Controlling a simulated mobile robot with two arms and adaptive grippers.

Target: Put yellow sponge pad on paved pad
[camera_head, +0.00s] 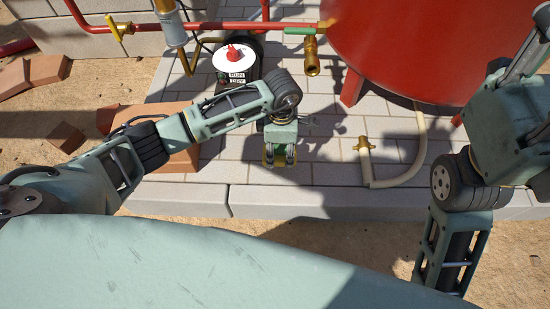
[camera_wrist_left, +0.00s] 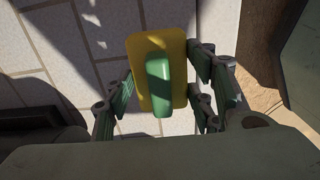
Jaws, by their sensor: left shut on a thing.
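The yellow sponge pad (camera_wrist_left: 178,50) is a yellow rectangle with a green grip block on top, seen in the left wrist view. My left gripper (camera_head: 280,158) is shut on it, with fingers on both sides. In the head view the gripper points down over the light grey paved pad (camera_head: 325,174), near its front edge, and mostly hides the sponge. The paving also shows beneath the sponge in the left wrist view (camera_wrist_left: 60,65). I cannot tell whether the sponge touches the paving. My right arm shows at the right of the head view, but its gripper is out of frame.
A pump with a red knob (camera_head: 235,53) is behind my left arm. Brown blocks (camera_head: 165,160) lie at left.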

